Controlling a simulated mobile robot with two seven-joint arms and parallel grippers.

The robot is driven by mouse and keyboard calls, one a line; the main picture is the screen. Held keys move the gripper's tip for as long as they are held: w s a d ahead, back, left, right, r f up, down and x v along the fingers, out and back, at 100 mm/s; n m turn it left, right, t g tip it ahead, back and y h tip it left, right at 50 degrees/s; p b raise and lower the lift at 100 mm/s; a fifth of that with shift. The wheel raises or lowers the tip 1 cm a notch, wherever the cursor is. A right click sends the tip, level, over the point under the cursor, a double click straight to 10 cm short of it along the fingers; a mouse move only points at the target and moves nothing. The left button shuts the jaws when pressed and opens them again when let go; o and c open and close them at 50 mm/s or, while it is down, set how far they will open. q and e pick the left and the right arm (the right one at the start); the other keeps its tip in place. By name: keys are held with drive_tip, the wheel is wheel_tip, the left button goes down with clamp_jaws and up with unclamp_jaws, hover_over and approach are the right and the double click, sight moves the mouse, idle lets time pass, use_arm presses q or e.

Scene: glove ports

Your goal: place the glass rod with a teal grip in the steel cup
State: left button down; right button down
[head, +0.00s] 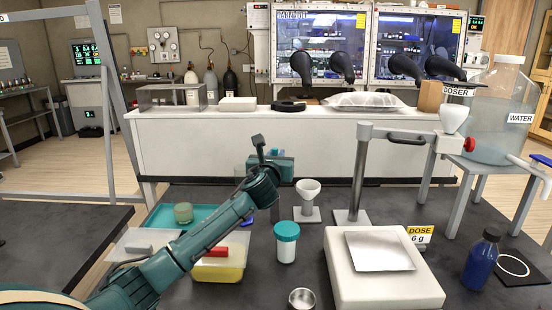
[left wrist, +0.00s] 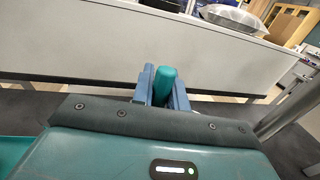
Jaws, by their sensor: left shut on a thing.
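My left gripper (head: 268,163) is raised over the far half of the dark table, beyond the white jar with the teal lid. In the left wrist view its two blue fingers (left wrist: 163,88) are shut on the teal grip (left wrist: 164,80) of the glass rod. The clear part of the rod cannot be made out in either view. The steel cup (head: 301,299) is small, round and open-topped. It stands at the near edge of the head view, left of the white scale, apart from the gripper. My right gripper is not in view.
The white scale (head: 385,285) with a steel plate and a post stands right of the cup. The teal-lidded jar (head: 286,250), a white funnel on a stand (head: 308,192) and a yellow tub (head: 218,271) are nearby. A blue bottle (head: 482,262) stands at the right.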

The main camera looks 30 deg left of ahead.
use_arm(q)
drive_tip(key=shift+f+b, duration=0.45)
drive_tip(key=shift+f, duration=0.25)
drive_tip(key=c, duration=1.3)
unclamp_jaws()
drive_tip(key=shift+c, duration=0.2)
